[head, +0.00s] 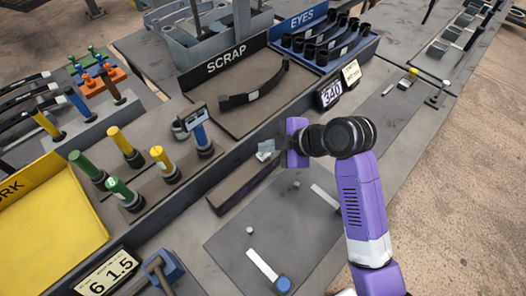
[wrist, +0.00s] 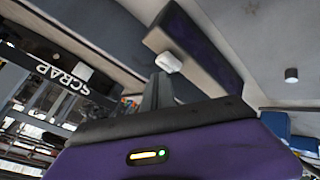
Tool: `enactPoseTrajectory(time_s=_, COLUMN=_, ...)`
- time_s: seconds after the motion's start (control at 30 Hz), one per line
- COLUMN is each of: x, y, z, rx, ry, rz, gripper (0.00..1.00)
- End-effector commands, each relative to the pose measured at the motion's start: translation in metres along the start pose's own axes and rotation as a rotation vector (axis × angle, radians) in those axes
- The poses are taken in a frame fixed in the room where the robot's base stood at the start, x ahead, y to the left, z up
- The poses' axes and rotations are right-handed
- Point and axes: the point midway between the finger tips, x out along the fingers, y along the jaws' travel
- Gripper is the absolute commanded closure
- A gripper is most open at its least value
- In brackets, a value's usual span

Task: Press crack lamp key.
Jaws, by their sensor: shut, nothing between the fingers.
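My gripper (head: 272,147) is shut and empty, held over the long dark block in the middle of the bench. Its fingers also show in the wrist view (wrist: 159,88). A small pale white key-like piece (wrist: 168,62) sits at the end of that block, just beyond the fingertips; it also shows in the head view (head: 265,155), close by the fingers. I cannot tell whether the fingers touch it. No label marks which piece is the crack lamp key. A blue round knob (head: 284,284) and a small yellow piece (head: 413,72) also stand on the grey plates.
The blue EYES tray (head: 325,52) holds several black parts. Several green and yellow posts stand at left beside a yellow tray (head: 50,205). The grey plate below my gripper has small pegs.

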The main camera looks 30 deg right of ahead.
Motion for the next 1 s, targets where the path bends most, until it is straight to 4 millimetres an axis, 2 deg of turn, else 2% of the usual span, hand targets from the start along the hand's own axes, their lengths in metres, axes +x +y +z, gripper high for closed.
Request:
enactPoseTrajectory(time_s=0.17, x=-0.004, y=0.003, z=-0.003, rx=0.000, ry=0.000, rz=0.001, gripper=1.00)
enactPoseTrajectory(time_s=0.73, x=-0.040, y=0.029, z=-0.029, rx=-0.002, ry=0.001, rz=0.001, gripper=1.00)
enactPoseTrajectory(time_s=1.0, x=-0.042, y=0.030, z=-0.030, rx=-0.001, ry=0.000, rz=0.000, gripper=1.00)
